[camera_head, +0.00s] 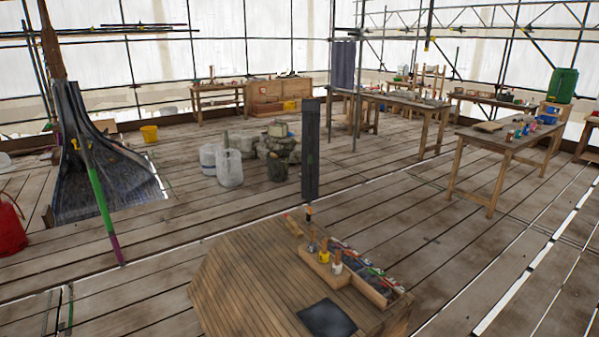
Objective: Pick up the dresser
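A wooden workbench (235,285) stands in the near foreground. On it is a wooden tool tray (374,292) with several tools in it, some red and green. A few wooden-handled tools (324,246) stand upright along the tray's left side. A small wooden tool (293,226) lies at the bench's back edge, left of the tray. I cannot tell which of these is the dresser; they are too small to make out. Neither of my grippers is in view.
A dark upright post (311,150) rises behind the bench. A dark square plate (327,319) lies on its near end. A grey spire base (105,175) is at left, beside a red extinguisher (11,226). Buckets (229,167) and a work table (505,140) stand farther back.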

